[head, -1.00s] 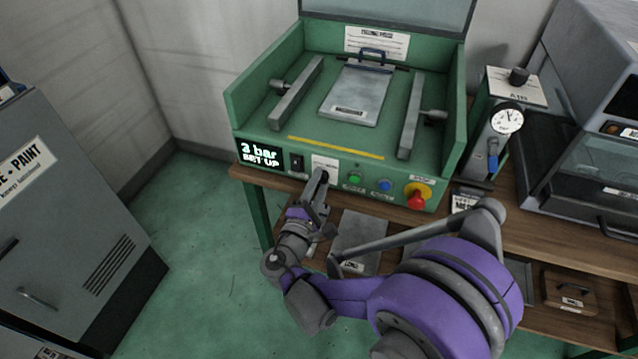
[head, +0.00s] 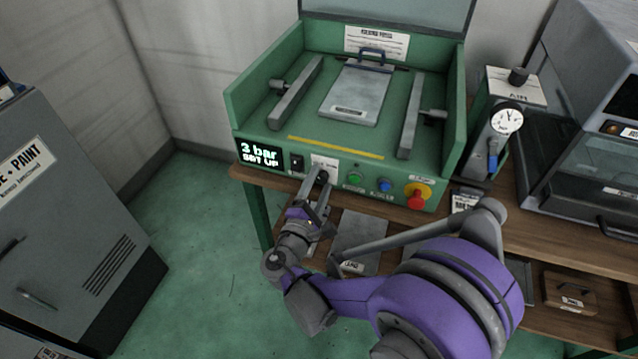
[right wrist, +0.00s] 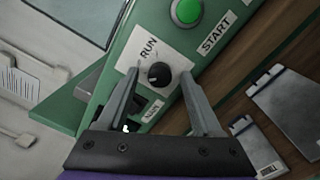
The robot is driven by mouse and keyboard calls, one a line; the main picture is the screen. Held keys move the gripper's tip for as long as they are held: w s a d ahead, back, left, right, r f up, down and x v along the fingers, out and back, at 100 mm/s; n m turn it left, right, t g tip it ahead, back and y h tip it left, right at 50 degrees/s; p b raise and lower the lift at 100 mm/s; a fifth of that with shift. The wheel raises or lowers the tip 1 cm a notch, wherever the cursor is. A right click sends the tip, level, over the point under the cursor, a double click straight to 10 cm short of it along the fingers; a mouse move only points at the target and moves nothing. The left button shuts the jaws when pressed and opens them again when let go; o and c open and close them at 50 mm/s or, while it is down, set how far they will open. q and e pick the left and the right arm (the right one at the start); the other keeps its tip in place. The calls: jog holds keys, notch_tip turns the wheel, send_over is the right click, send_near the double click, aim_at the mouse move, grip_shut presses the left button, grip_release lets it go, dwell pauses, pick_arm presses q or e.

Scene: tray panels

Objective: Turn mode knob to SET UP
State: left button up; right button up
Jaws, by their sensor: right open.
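The mode knob (right wrist: 159,75) is a small round black knob on a white label plate, with "RUN" readable on one side. In the head view the knob (head: 323,176) shows on the front of the green press, left of the green button. My right gripper (right wrist: 160,78) is open, with one finger on each side of the knob and visible gaps between. In the head view my right gripper (head: 317,187) is at the press front, partly covering the knob's plate. My left gripper is not in view.
The green start button (head: 355,178), a blue button (head: 385,185) and a red stop knob (head: 416,197) sit right of the knob. A black rocker switch (head: 297,163) is on the left. A wooden shelf with metal plates lies below. Open floor lies to the left.

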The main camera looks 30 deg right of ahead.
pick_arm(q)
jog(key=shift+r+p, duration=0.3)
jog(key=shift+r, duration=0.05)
pick_arm(e)
jog(key=v, duration=1)
jog(key=shift+s+a, duration=0.2)
jog(key=shift+a, duration=0.15)
jog(key=s+d+f+m+g+y, duration=0.5)
jog(key=s+d+f+g, duration=0.1)
jog(key=f, duration=0.1)
jog(key=s+a+f+m+g+y, duration=0.2)
jog(key=s+a+m+y, duration=0.55)
jog(key=s, duration=0.25)
pick_arm(q)
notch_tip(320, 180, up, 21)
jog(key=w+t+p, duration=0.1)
jog(key=p, duration=1.7)
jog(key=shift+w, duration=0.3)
pick_arm(e)
notch_tip(320, 180, up, 21)
jog(key=w+m+t+y, duration=0.1)
jog(key=shift+w+a+r, duration=0.2)
jog(key=shift+w, duration=0.15)
